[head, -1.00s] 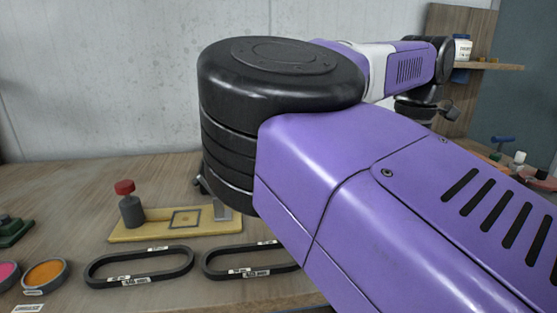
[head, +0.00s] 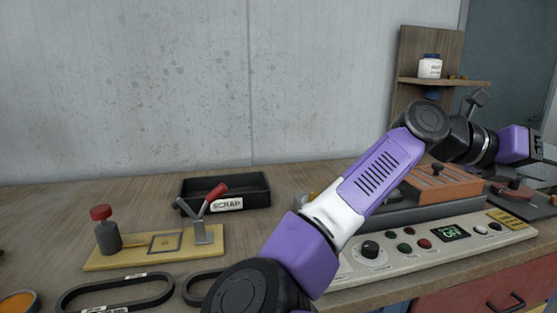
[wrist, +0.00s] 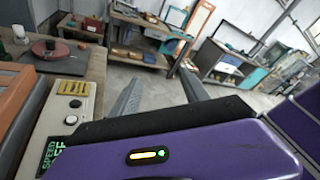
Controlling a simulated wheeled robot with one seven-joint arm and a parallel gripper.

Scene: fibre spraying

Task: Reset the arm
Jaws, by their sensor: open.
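My purple arm (head: 372,180) reaches across the bench from the lower middle to the right in the head view. Its wrist is bent out toward the right edge of the picture, above the right end of the bench. My gripper is at that edge in the head view, partly cut off. In the wrist view my gripper (wrist: 158,82) shows two grey fingers standing apart, with only floor and distant furniture between them. It is open and holds nothing.
A control panel (head: 386,262) with knobs and a green display lies under my arm. A scrap tray (head: 262,190), a yellow clamp board (head: 125,262) and a black oval ring (head: 75,303) lie left. A shelf (head: 470,83) holds a white jar (head: 429,67). Open floor (wrist: 240,98) lies beyond the bench.

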